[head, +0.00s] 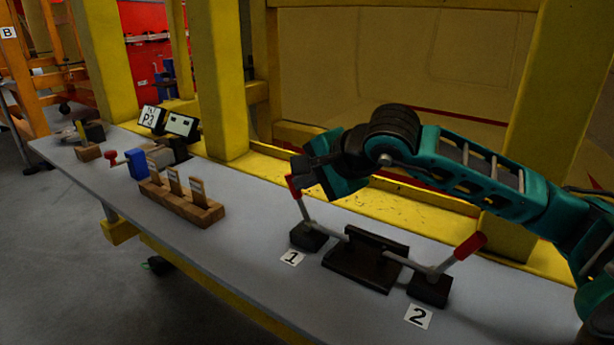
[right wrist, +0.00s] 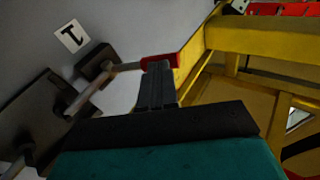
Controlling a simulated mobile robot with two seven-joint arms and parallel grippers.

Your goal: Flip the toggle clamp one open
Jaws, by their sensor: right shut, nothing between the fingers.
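Toggle clamp one (head: 308,237) stands on the bench behind the label "1". Its grey lever rises steeply to a red handle (head: 294,188), leaning slightly left. In the right wrist view the red handle (right wrist: 160,61) lies across the tips of my fingers. My right gripper (head: 299,168) is shut and empty, right at the top of that handle. Whether it touches the handle I cannot tell. The right wrist view shows its dark fingers (right wrist: 157,82) together. My left gripper is not in view.
A dark fixture block (head: 365,260) stands between clamp one and clamp two (head: 428,290), whose red handle (head: 469,246) tilts up right. A wooden holder (head: 183,204) with several pieces stands further left. Yellow posts (head: 218,80) rise behind the bench. The front bench strip is clear.

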